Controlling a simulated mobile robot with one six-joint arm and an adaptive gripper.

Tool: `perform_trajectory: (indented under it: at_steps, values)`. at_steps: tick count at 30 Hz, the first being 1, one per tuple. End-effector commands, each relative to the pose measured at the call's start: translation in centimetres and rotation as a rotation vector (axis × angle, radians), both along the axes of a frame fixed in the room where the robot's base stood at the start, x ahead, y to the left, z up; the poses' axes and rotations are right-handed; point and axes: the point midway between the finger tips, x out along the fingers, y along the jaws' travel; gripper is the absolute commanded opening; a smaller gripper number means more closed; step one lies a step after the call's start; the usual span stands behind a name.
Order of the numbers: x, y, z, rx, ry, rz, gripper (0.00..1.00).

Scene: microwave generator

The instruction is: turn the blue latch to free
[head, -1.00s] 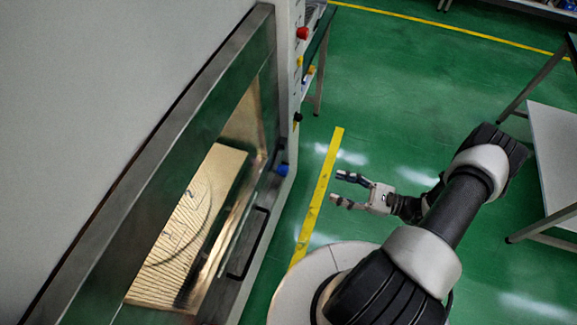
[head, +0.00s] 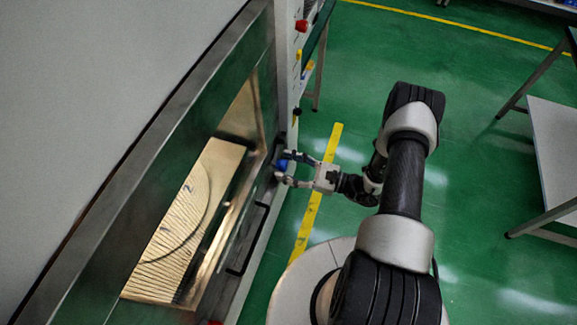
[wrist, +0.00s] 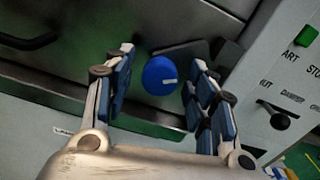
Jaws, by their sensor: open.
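The blue latch (wrist: 161,76) is a round blue knob with a small white mark, on the front of the microwave generator. In the wrist view it sits between the two fingers of my gripper (wrist: 160,88), with a gap on both sides. A dark grey plate shows behind it. In the head view the latch (head: 281,164) is at the right edge of the chamber window, and my gripper (head: 281,168) reaches it from the right with its fingers apart. The fingers partly cover the latch there. I cannot tell how deep the fingertips reach around it.
A black door handle (head: 248,238) is below the latch; the control panel (wrist: 277,88) with a green button and a black knob is at the right in the wrist view. A metal table (head: 555,155) stands far right.

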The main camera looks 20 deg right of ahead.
Motion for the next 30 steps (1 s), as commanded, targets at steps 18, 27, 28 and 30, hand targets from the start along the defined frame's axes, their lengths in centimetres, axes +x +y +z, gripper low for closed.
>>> perform_trajectory:
  at_steps: [18,27,28,30]
  values:
    - [0.04,0.05,0.03,0.000,0.000,0.000,0.27]
    - [0.03,0.05,0.02,0.000,0.000,0.000,0.07]
    - [0.03,0.05,0.02,0.000,0.000,0.000,0.07]
    - [0.03,0.05,0.02,0.001,0.001,0.000,0.07]
